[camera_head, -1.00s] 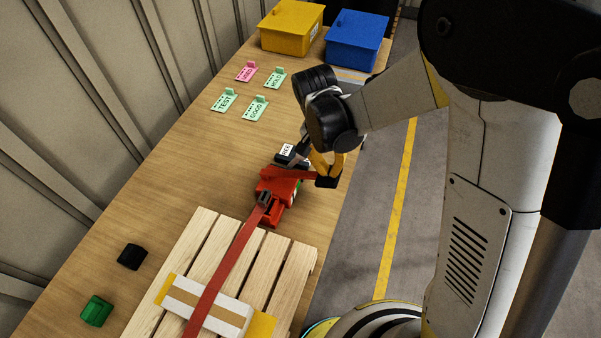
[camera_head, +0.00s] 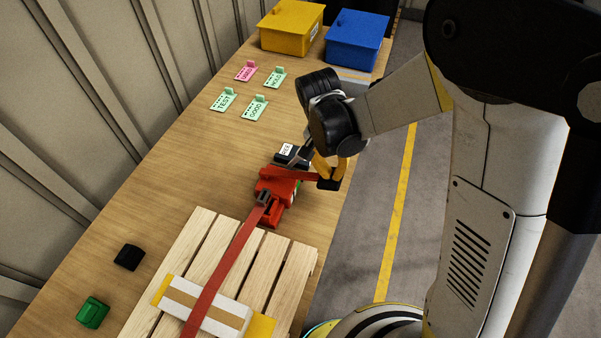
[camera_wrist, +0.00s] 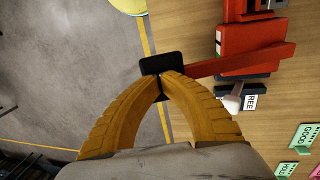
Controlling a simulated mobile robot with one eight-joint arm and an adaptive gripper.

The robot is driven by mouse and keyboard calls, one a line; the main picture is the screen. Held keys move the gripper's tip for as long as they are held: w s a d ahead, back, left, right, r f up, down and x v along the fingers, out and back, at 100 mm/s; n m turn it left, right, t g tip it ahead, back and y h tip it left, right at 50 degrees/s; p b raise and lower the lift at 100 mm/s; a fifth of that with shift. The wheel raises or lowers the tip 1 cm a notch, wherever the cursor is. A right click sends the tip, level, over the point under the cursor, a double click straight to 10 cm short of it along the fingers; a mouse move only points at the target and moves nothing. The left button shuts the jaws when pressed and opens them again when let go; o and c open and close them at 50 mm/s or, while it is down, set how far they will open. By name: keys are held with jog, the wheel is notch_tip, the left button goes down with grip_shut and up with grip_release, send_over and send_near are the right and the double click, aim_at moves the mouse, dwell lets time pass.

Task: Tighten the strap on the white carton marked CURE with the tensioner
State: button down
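The red tensioner (camera_head: 275,200) sits at the pallet's far end, with the red strap (camera_head: 232,258) running from it over the white carton (camera_head: 180,297). No CURE marking is readable on the carton, and its near part is cut off by the frame edge. The tensioner's red lever sticks out right over the table edge and ends in a black grip. My gripper (camera_head: 329,176) has its yellow fingers closed in on this grip. In the wrist view, the fingertips (camera_wrist: 161,80) meet at the black grip, and the red lever (camera_wrist: 240,62) leads right to the tensioner body (camera_wrist: 250,37).
A black block with a white label (camera_head: 287,151) is close behind the tensioner. The wooden pallet (camera_head: 292,270) fills the near table. Green (camera_head: 93,312) and black (camera_head: 130,257) blocks lie left. Label cards, a yellow bin (camera_head: 291,27) and a blue bin (camera_head: 357,42) stand farther back.

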jog(key=shift+s+d+f+b, duration=0.1)
jog(key=shift+d+f+b, duration=0.1)
jog(key=shift+f, duration=0.2)
jog(key=shift+d+f+b, duration=0.1)
jog(key=shift+f+b, duration=0.1)
jog(key=shift+f, duration=0.15)
jog(key=shift+s+d+f+b, duration=0.1)
jog(key=shift+d+f+b, duration=0.1)
jog(key=shift+f+b, duration=0.5)
jog(key=shift+s+d+f+b, duration=0.1)
jog(key=shift+d+f+b, duration=0.05)
jog(key=shift+f+b, duration=0.5)
